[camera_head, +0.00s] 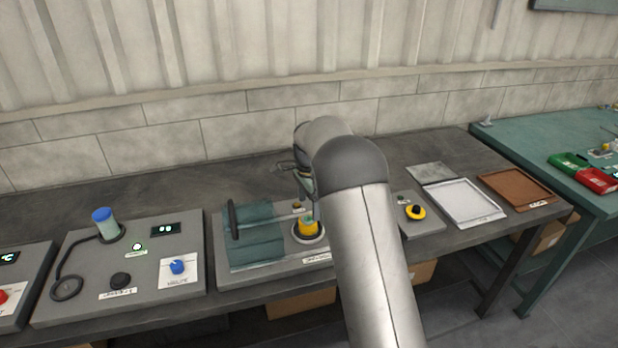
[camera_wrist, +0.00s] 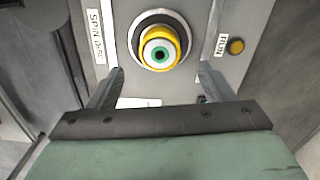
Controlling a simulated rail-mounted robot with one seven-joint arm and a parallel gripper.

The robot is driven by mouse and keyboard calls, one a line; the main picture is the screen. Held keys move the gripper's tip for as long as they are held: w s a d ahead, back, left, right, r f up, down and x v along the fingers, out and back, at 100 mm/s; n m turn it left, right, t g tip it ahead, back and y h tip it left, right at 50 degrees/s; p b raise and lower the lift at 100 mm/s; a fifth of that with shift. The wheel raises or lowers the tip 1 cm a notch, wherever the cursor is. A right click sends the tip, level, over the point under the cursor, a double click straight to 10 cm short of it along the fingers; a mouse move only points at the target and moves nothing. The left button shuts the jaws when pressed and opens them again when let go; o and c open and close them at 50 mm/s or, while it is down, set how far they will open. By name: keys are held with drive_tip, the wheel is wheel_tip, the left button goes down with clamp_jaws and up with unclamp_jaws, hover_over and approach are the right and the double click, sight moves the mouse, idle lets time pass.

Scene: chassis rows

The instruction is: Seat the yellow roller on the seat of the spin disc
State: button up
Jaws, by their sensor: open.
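The yellow roller (camera_wrist: 145,50) stands in the round metal seat of the spin disc (camera_wrist: 137,33), seen nearly end-on. Its end face shows a pale ring with a green ring and dark centre. In the head view the roller (camera_head: 306,228) looks upright within the disc's pale ring (camera_head: 309,239). My gripper (camera_wrist: 162,70) is open and empty, its two fingertips apart on the near side of the roller, with no visible contact. In the head view my arm hides most of the gripper. How deep the roller sits cannot be told.
A yellow-and-black button (camera_head: 415,212) is to the right, then a white tray (camera_head: 466,201) and a brown tray (camera_head: 517,189). A panel with a blue-topped cylinder (camera_head: 106,224) is farther left.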

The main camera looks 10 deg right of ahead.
wheel_tip(320, 180, up, 11)
idle(0.8)
drive_tip(key=s+r+n, duration=0.2)
drive_tip(key=s+n, duration=0.7)
drive_tip(key=s, duration=1.3)
drive_tip(key=s+f+n, duration=0.3)
drive_tip(key=s, duration=0.6)
drive_tip(key=s+f+n, duration=0.3)
drive_tip(key=s+f, duration=0.1)
drive_tip(key=s, duration=0.5)
drive_tip(key=shift+s+a+f+n, duration=0.15)
drive_tip(key=shift+s+a+n, duration=0.15)
drive_tip(key=shift+a, duration=0.1)
